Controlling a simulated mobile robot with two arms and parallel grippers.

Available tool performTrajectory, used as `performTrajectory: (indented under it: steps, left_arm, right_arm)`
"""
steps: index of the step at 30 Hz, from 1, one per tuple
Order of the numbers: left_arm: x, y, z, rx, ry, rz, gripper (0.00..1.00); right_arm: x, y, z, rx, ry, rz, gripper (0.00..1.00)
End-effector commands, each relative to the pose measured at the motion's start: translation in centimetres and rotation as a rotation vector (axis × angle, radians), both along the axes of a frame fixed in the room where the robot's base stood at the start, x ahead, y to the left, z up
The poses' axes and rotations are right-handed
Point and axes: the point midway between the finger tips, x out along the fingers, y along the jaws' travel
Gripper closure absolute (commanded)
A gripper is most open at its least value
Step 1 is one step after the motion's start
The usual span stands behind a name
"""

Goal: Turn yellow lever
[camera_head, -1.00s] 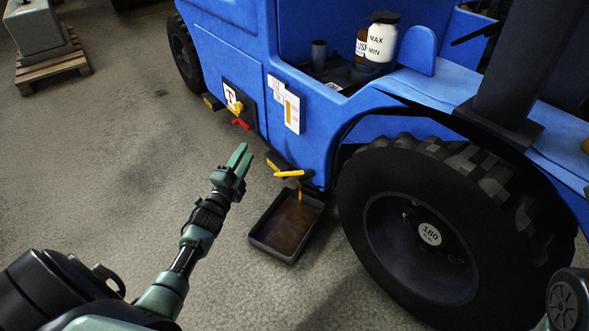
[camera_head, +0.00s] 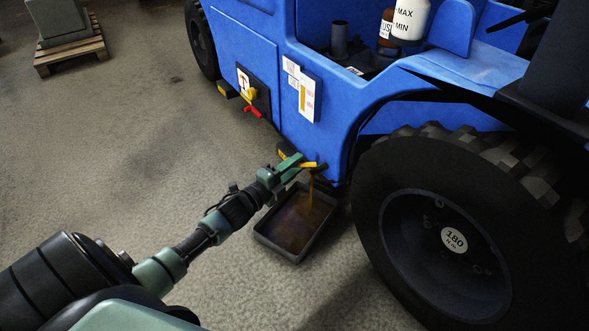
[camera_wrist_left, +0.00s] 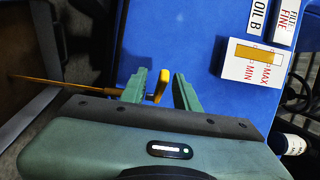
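The yellow lever (camera_head: 307,165) sits low on the side of the blue vehicle, at a drain outlet. My left gripper (camera_head: 290,168) is at the lever, and its fingers partly hide the lever in the head view. In the left wrist view the two green fingers (camera_wrist_left: 161,92) are apart, with the yellow lever (camera_wrist_left: 161,84) between them, nearer the left finger. Whether a finger touches it I cannot tell. Brown liquid (camera_head: 310,190) runs from the outlet into a black pan (camera_head: 268,243) below. My right gripper is not in view.
A red lever (camera_head: 252,111) and a smaller yellow part (camera_head: 250,93) are on a panel further left. A gauge label (camera_head: 302,90) is above the yellow lever. A large wheel (camera_head: 400,240) stands close at the right.

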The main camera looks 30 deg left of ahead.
Motion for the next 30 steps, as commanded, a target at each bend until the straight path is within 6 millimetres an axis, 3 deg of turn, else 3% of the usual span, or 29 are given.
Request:
performTrajectory:
  steps: [7, 10, 11, 30]
  left_arm:
    - [0.11, 0.00, 0.07, 0.000, 0.000, 0.000, 0.69]
    - [0.10, 0.00, 0.07, 0.000, 0.000, 0.000, 0.97]
    - [0.10, 0.00, 0.07, 0.000, 0.000, 0.000, 1.00]
    - [0.08, -0.03, 0.01, 0.000, 0.000, 0.000, 1.00]
  right_arm:
    - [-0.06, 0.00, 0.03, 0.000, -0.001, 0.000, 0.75]
    - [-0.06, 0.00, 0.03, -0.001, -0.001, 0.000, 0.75]
    - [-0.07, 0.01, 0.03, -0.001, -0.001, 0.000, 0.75]
    - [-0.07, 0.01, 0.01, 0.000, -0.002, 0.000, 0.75]
